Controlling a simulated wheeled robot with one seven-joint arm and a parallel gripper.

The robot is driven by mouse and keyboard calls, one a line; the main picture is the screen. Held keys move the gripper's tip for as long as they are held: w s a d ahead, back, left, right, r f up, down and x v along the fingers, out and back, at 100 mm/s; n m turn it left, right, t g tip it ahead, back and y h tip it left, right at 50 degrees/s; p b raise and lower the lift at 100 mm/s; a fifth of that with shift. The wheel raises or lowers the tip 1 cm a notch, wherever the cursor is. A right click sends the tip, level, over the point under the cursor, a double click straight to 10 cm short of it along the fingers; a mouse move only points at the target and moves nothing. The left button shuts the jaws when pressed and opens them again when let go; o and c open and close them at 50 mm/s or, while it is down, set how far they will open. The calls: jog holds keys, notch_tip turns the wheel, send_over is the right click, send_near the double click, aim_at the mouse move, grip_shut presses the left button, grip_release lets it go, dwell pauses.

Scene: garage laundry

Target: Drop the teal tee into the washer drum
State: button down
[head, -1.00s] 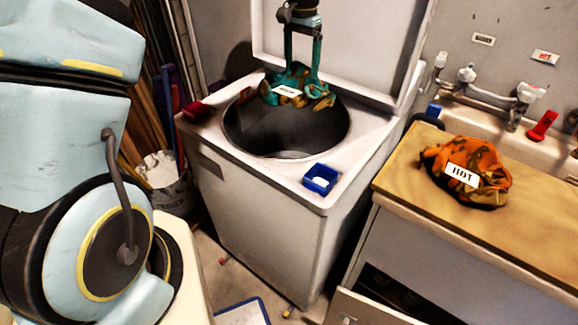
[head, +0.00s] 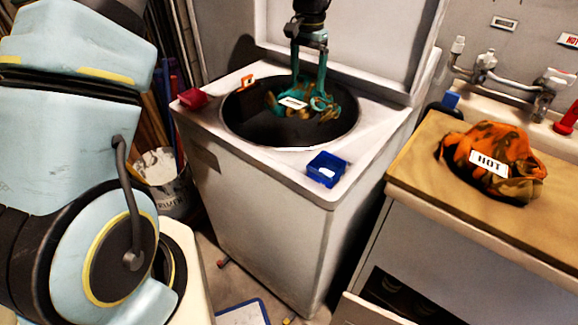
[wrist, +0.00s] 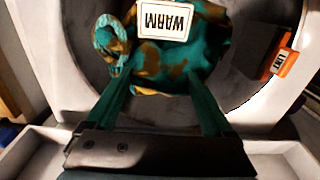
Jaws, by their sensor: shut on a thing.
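The teal tee (head: 318,107), teal with brown patches and a white WARM tag, is bunched in my gripper (head: 309,90). In the wrist view the tee (wrist: 205,62) hangs over the dark drum, with my gripper's two teal fingers (wrist: 160,92) on either side of its near edge. My gripper is shut on the tee. In the head view the tee is within the outline of the round opening of the washer drum (head: 250,123); its exact height against the rim is hard to tell. The washer lid (head: 375,45) stands open behind.
A blue box (head: 326,170) sits on the washer's front right corner and a red one (head: 193,98) at its left. An orange-edged LINT piece (wrist: 283,64) is by the rim. An orange patterned cloth tagged HOT (head: 520,165) lies on the counter (head: 425,150) at right.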

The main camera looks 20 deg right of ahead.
jog(key=shift+f, duration=0.6)
grip_release()
notch_tip(320, 180, up, 11)
jog(key=b, duration=0.2)
